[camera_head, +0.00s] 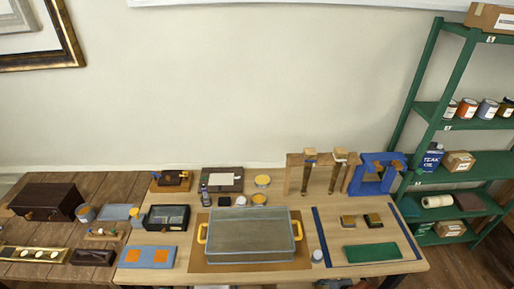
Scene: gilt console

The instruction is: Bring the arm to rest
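Neither of my grippers shows clearly in the head view. A small grey and dark shape shows at the bottom edge, right of centre, below the front of the workbench (412,267). It may be part of my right arm, but no fingers can be made out there. No part of my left arm is seen over the table. No object is seen held.
A clear lidded bin (250,236) with yellow handles sits on a brown mat (203,266). A green pad (371,251) lies at right. A blue clamp-like frame (362,182) and wooden rack (294,172) stand behind. Green shelving (427,110) stands at right.

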